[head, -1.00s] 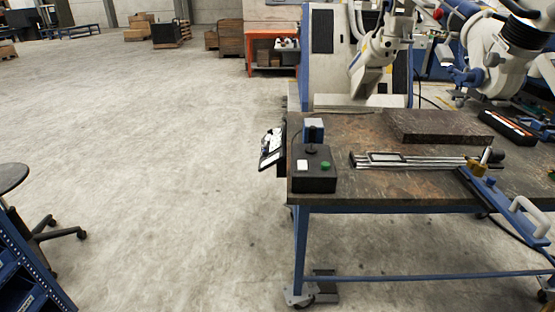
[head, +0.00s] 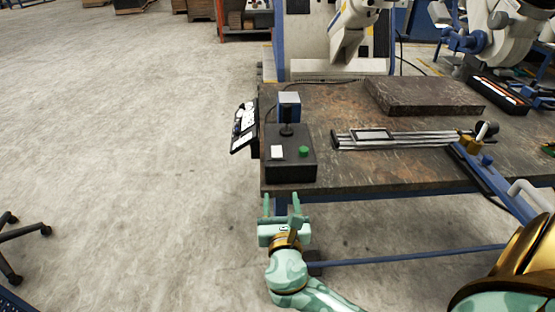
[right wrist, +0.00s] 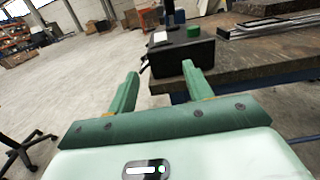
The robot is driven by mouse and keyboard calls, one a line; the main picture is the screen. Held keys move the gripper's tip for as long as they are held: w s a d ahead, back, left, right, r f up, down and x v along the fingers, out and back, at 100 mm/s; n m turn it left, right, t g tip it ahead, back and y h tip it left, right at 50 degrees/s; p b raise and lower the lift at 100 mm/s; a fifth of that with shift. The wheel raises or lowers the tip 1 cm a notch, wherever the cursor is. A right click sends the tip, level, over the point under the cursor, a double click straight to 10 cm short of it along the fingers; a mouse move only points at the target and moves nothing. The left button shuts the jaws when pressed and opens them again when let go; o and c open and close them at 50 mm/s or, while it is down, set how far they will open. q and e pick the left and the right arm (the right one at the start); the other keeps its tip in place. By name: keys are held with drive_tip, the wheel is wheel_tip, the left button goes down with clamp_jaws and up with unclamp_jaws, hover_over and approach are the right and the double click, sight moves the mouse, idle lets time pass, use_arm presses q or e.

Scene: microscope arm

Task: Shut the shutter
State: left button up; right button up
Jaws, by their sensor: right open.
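No part is clearly recognisable as the shutter. A black control box (head: 291,168) sits at the table's near left corner, with a white switch (head: 277,152), a green button (head: 303,151) and a dark stalk topped by a blue-grey block (head: 289,105). A silver rail assembly with a small frame (head: 373,135) lies to its right. My right gripper (head: 282,203) is open and empty, in front of the table's near edge, below the box in the head view. In the right wrist view the box (right wrist: 180,52) appears beyond the open fingers (right wrist: 160,78). My left gripper is out of view.
The worktable (head: 390,172) has a dark stone slab (head: 424,95) at the back and a blue bar with a white handle (head: 530,195) at the right. A black-and-white panel (head: 244,127) hangs at its left edge. The floor to the left is open.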

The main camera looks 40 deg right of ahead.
sight(277, 156)
drive_tip(key=b+x, duration=0.2)
drive_tip(key=x, duration=0.5)
drive_tip(key=b+x, duration=0.1)
drive_tip(key=x, duration=0.7)
drive_tip(key=shift+w+d+f+b, duration=0.1)
drive_tip(key=shift+w+f+b, duration=0.15)
drive_tip(key=shift+b, duration=0.15)
drive_tip(key=shift+w+d+r, duration=0.1)
drive_tip(key=shift+w+d, duration=0.05)
drive_tip(key=shift+w, duration=0.05)
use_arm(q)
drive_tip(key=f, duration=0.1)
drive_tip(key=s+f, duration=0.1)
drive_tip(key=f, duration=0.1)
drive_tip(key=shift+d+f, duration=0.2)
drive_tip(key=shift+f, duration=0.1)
